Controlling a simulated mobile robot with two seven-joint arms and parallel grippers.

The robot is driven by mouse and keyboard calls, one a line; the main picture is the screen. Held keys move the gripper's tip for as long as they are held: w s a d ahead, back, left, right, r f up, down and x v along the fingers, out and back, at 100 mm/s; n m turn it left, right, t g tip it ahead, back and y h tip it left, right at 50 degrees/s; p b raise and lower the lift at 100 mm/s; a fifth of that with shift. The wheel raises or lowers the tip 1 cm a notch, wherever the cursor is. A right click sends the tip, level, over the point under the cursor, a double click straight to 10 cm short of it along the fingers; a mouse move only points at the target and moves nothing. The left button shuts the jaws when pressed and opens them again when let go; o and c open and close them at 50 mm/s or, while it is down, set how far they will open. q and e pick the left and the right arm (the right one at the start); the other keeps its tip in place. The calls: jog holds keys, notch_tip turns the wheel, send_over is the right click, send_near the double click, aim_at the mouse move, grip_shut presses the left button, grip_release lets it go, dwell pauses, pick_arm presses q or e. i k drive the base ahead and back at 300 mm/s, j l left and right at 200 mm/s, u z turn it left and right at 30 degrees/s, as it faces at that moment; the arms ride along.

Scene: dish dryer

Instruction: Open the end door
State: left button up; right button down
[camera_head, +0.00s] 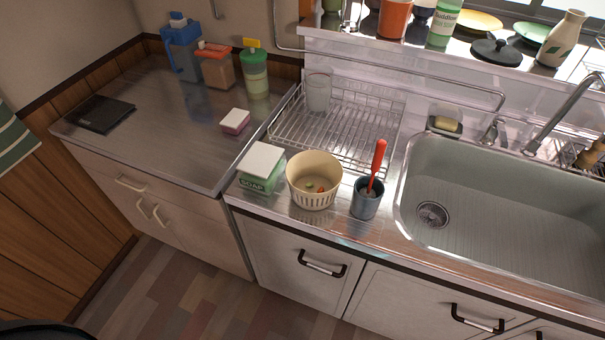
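The sink unit has a white door (290,255) at its left end, with a dark-and-white bar handle (322,264) near its top. This door looks shut, flush with the front. To its right is another shut door (400,305) with a similar handle (477,320). The lower cabinet on the left has a drawer (105,180) with a pale handle (131,183), and two shut doors below with pale handles (143,209). Neither of my grippers is in view.
Above the end door, a soap box (262,168), cream basket (314,195) and blue cup (365,200) with a red-handled tool stand near the counter's front edge. The floor (180,295) in front is clear.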

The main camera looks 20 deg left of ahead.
aim_at(314, 275)
jog(key=k+j+u, duration=0.3)
jog(key=i+j, duration=0.15)
jog(key=j, duration=0.15)
jog(key=i+j, duration=0.2)
jog(key=z, duration=0.4)
jog(key=j+z, duration=0.15)
jog(key=z, duration=0.7)
jog(key=j+z, duration=0.15)
jog(key=z, duration=0.25)
